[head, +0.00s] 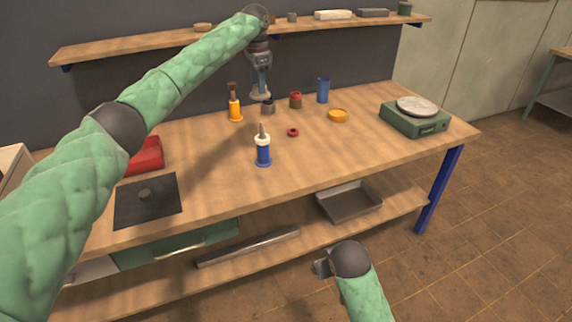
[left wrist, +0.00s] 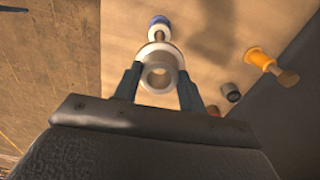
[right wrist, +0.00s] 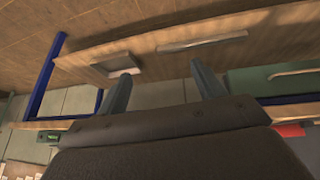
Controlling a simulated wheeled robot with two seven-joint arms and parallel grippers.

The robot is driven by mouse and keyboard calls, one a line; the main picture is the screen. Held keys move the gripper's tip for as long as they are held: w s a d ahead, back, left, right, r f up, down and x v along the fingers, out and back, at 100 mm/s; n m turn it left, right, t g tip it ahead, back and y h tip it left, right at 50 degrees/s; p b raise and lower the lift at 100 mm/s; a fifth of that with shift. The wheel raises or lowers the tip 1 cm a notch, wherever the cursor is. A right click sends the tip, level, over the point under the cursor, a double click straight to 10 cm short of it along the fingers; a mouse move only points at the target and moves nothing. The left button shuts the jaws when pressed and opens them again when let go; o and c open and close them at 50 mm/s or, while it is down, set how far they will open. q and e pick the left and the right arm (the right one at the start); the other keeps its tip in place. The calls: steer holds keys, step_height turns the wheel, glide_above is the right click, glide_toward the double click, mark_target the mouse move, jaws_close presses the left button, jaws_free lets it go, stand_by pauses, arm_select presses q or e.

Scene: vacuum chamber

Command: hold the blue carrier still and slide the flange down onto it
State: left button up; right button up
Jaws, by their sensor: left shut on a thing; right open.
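The blue carrier (head: 263,157) stands upright on the bench near its front edge, with a white collar and a brown peg on top. It also shows at the top of the left wrist view (left wrist: 159,20). My left gripper (head: 261,86) is shut on the flange (head: 260,96), a pale ring with a tube, and holds it above the bench, behind the carrier and apart from it. The flange's open bore shows between the fingers in the left wrist view (left wrist: 160,73). My right gripper (head: 322,268) is open and empty, low in front of the bench; its spread fingers show in the right wrist view (right wrist: 162,80).
A green scale (head: 414,121) sits at right, a black plate (head: 147,207) at left.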

steer(key=w+d+r+n+t+h, duration=0.2)
steer(key=w+r+n+t, duration=0.15)
steer(key=w+r, duration=0.55)
steer(key=w+d+r+n+t+h, duration=0.25)
steer(key=w+r+t, duration=0.3)
steer(key=w, duration=0.85)
steer(key=w+d+r+n+t+h, duration=0.25)
steer(key=w+r, duration=0.45)
steer(key=w, duration=0.4)
steer(key=n+g+y, duration=0.3)
steer(key=n+y, duration=1.5)
steer(key=n, duration=1.3)
glide_toward(267, 152)
steer(key=shift+w+d+r, duration=0.35)
steer(key=shift+s+a+f+n+g, duration=0.2)
steer(key=shift+a+f+n+g, duration=0.05)
steer(key=shift+n, duration=0.4)
steer(key=x, duration=1.2)
steer(key=shift+r, duration=0.1)
